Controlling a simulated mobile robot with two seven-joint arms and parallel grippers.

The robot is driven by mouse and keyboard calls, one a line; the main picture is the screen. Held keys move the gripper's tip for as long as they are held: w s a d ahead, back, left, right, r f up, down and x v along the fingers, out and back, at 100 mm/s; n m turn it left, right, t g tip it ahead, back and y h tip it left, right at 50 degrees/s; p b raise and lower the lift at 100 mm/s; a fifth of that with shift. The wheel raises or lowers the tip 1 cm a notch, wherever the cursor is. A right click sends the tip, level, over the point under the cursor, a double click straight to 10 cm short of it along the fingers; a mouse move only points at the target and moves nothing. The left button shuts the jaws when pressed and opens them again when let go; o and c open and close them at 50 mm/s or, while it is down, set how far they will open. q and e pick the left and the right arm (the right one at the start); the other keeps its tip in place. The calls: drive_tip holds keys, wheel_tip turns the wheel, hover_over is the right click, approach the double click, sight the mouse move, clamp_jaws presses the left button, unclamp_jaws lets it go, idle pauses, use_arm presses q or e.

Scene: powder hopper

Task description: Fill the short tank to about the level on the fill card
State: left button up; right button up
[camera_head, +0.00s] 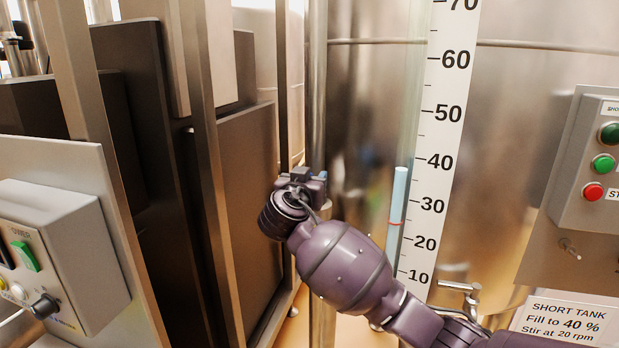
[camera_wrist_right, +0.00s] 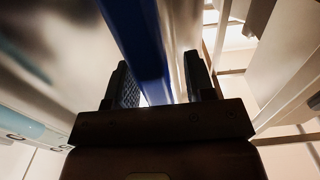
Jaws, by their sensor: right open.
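The short tank (camera_head: 520,110) is the large shiny steel vessel at centre and right. Its sight tube holds a light blue column (camera_head: 398,190), its top a little below the 40 mark of the white scale (camera_head: 444,110); a red line crosses the column lower down. The fill card (camera_head: 563,321) reads "SHORT TANK, Fill to 40 %, Stir at 20 rpm". My right gripper (camera_head: 304,178) is beside a vertical steel pipe. In the right wrist view, a blue bar (camera_wrist_right: 142,40) passes between its open fingers (camera_wrist_right: 163,82). My left gripper is out of view.
A button box (camera_head: 597,160) with green and red buttons is at the right. A small tap (camera_head: 460,288) is low on the tank. A grey control box (camera_head: 50,260) with a green switch is at the left. Steel posts and dark panels (camera_head: 250,200) stand left of my right gripper.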

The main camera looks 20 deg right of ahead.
clamp_jaws()
idle(0.3)
drive_tip(key=shift+w, duration=0.1)
